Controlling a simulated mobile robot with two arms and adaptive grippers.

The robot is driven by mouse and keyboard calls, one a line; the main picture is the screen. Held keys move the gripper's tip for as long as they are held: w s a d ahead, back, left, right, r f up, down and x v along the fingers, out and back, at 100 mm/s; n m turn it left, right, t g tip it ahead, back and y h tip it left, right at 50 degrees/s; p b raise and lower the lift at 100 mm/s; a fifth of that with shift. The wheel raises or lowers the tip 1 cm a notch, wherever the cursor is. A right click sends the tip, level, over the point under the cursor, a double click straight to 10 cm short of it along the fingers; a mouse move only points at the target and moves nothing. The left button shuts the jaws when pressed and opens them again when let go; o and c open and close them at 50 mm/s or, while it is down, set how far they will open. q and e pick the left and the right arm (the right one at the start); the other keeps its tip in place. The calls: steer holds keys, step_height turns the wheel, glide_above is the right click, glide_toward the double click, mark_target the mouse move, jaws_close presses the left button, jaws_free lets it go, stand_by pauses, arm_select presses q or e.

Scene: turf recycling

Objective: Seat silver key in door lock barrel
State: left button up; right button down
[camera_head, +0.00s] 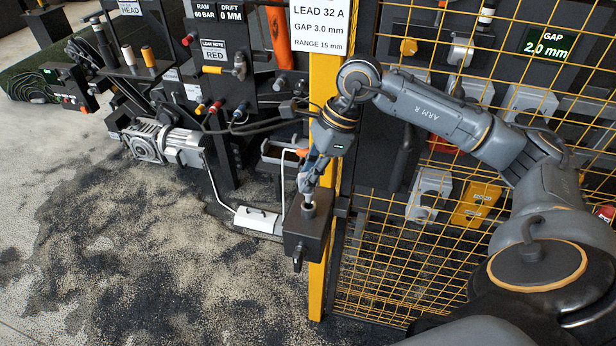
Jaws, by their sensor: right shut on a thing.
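My right gripper (307,187) points down from the arm above and is shut on the silver key (309,198). Only a small pale bit of the key shows below the fingertips; the rest is hidden by them. The key is directly above the door lock barrel (309,211), a short dark cylinder on top of a black lock box (305,236). I cannot tell whether the key's tip is inside the barrel or just over it. The box is mounted at the yellow post (318,275). My left gripper is not in view.
Yellow mesh fencing (385,275) stands right of the post, with a grey box (430,190) and a yellow box (475,203) behind it. A white conduit with a small white box (256,219) runs just left of the lock. Machine panels with levers fill the back. The dirty floor at left is open.

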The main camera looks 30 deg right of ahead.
stand_by(0.8)
steer(key=shift+f+b, duration=2.1)
steer(key=shift+b, duration=0.15)
steer(key=c, duration=1.3)
jaws_free()
steer(key=shift+r, duration=0.1)
steer(key=shift+r, duration=0.15)
steer(key=v, duration=1.1)
steer(key=shift+r, duration=0.3)
steer(key=shift+s+d+f, duration=0.1)
steer(key=shift+s, duration=0.15)
